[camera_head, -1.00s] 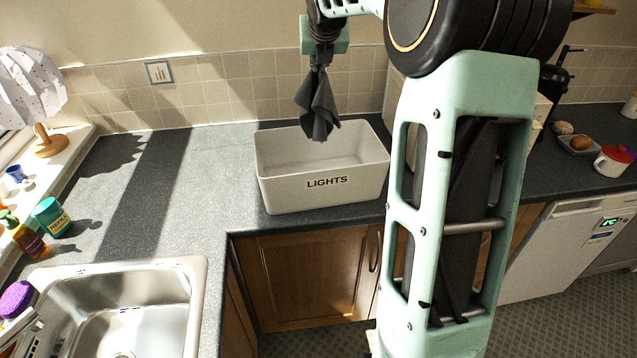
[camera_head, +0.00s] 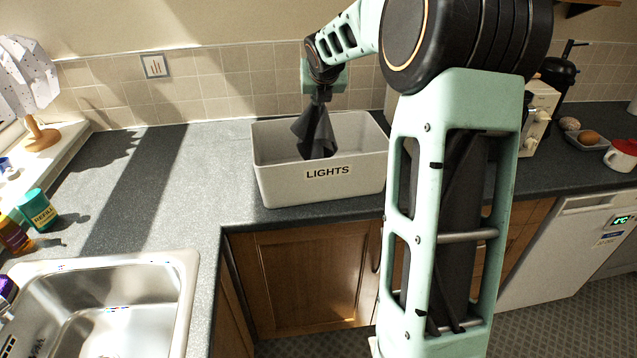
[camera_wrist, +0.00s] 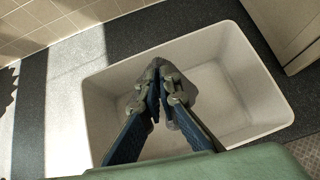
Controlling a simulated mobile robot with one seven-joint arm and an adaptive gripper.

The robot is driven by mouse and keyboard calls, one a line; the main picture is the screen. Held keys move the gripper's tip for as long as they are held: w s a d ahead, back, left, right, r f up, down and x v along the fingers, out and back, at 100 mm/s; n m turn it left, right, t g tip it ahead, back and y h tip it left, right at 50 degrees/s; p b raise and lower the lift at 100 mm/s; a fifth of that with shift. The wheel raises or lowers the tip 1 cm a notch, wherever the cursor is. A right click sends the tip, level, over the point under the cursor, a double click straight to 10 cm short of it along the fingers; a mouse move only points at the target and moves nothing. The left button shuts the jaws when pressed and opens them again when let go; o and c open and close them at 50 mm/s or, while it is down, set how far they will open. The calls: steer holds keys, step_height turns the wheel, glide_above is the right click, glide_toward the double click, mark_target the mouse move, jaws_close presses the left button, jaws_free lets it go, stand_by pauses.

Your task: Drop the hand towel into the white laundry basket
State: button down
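The white basket (camera_head: 290,188) marked "LIGHTS" stands on the dark worktop at the back corner. It also shows in the wrist view (camera_wrist: 240,62), with its opening under my gripper. The dark grey hand towel (camera_head: 317,134) hangs bunched from my gripper (camera_head: 321,96), its lower part down inside the basket opening. My gripper is shut on the towel's top; in the wrist view the fingertips (camera_wrist: 158,112) come close together over the basket. There the towel (camera_wrist: 182,90) shows only in part behind the fingers.
A steel sink (camera_head: 110,310) is at the front left. A green tub (camera_head: 38,211) and a brown bottle (camera_head: 14,236) stand on the left. A white-shaded lamp (camera_head: 28,80) is at the back left. The worktop between the sink and basket is clear.

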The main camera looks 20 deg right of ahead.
step_height(320, 180, down, 9)
steer(key=b, duration=0.5)
steer(key=shift+f, duration=0.2)
steer(key=c, duration=2.1)
jaws_free()
steer(key=o, duration=0.6)
steer(key=shift+c, duration=0.2)
